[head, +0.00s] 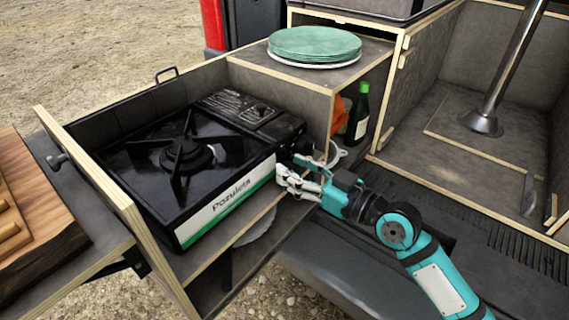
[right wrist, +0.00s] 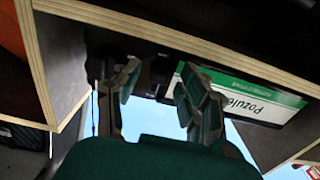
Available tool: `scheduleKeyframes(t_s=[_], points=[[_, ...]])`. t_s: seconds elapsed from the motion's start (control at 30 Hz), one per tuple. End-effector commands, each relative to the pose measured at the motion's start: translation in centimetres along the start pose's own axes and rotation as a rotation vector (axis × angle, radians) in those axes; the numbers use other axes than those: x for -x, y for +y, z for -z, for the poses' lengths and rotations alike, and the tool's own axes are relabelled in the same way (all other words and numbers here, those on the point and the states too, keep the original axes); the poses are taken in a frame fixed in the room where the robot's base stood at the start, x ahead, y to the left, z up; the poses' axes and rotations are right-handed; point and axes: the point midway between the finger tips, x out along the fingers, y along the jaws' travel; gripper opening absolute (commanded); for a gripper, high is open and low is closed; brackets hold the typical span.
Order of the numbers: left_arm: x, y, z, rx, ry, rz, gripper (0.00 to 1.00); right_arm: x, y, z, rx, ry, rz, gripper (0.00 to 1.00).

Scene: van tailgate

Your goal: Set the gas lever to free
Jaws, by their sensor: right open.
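The black gas stove (head: 180,155) with a white and green "Pozuleta" front panel (head: 228,205) sits in the pulled-out wooden drawer. A dark knob (head: 303,144) shows at its right end. I cannot make out the gas lever or its setting; that end of the stove is partly covered by my gripper. My right gripper (head: 284,179) is open at the right end of the front panel, very close to it. In the right wrist view the open fingers (right wrist: 160,88) have dark stove parts beyond them, with the stove's front panel (right wrist: 245,97) to the right. My left gripper is not in view.
Green plates (head: 314,43) are stacked on the wooden cabinet. A green-capped bottle (head: 358,112) and an orange item (head: 339,115) stand in the compartment below, near my gripper. The drawer's front board (head: 95,180) and a wooden board (head: 35,215) are at left.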

Motion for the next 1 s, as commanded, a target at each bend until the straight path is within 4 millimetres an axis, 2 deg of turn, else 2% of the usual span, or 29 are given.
scheduleKeyframes(t_s=[0.27, 0.6, 1.0], points=[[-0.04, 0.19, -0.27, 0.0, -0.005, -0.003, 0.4, 0.01, 0.0, 0.0, 0.0, 0.0, 0.0, 0.42], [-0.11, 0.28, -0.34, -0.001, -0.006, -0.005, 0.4, 0.01, 0.01, -0.01, 0.0, 0.0, 0.0, 0.0], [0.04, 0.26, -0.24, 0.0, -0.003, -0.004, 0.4, 0.01, 0.03, 0.2, 0.001, 0.0, 0.0, 0.0]])
